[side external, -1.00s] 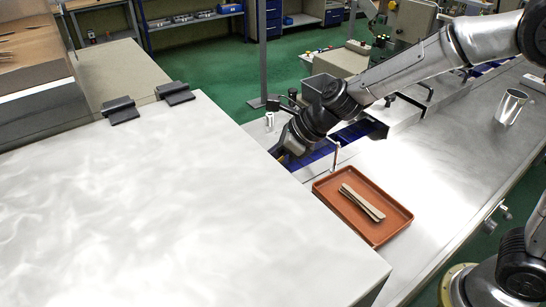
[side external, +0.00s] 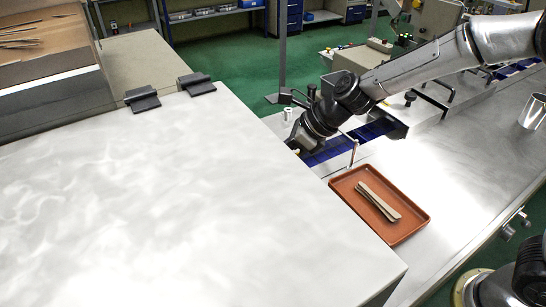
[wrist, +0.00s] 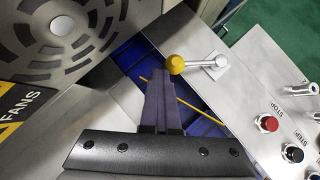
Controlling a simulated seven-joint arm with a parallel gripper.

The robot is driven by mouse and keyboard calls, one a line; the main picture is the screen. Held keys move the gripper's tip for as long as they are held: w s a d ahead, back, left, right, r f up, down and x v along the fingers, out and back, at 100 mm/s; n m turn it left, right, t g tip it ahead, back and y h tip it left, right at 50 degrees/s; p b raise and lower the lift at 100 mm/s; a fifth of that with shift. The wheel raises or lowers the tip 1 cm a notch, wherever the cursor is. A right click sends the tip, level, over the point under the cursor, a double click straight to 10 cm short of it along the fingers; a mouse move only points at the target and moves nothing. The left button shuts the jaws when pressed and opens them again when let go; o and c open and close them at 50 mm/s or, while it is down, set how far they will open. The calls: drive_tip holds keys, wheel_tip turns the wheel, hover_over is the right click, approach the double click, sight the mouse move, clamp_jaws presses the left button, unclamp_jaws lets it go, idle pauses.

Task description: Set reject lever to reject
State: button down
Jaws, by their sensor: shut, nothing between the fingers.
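A lever with a yellow ball knob (wrist: 176,64) shows in the wrist view. Its short metal rod runs right to a pale square plate (wrist: 217,66) on a metal surface. I take it for the reject lever; no marking beside it is readable. My gripper (wrist: 158,77) is shut and empty, its dark fingers pointing up the picture. The fingertips appear just below and left of the knob; whether they touch it I cannot tell. In the side view my gripper (side external: 296,148) is low over the blue conveyor, partly hidden behind the big metal box, and the knob is not clearly visible.
A red stop button (wrist: 268,123) and a dark button (wrist: 292,153) sit right of the lever. A round vented cover (wrist: 75,35) is at upper left. An orange tray (side external: 412,231) with flat sticks (side external: 379,201) and a thin upright post (side external: 354,152) stand near my arm.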

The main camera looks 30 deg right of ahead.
drive_tip(key=shift+w+d, duration=0.55)
drive_tip(key=shift+w, duration=0.05)
drive_tip(key=shift+s+r, duration=0.15)
drive_tip(key=shift+s, duration=0.4)
drive_tip(key=s, duration=0.3)
drive_tip(key=shift+s+r, duration=0.15)
drive_tip(key=shift+r, duration=0.1)
drive_tip(key=s+d+r, duration=0.1)
drive_tip(key=s+r, duration=0.6)
drive_tip(key=shift+r, duration=0.25)
drive_tip(key=shift+d, duration=0.1)
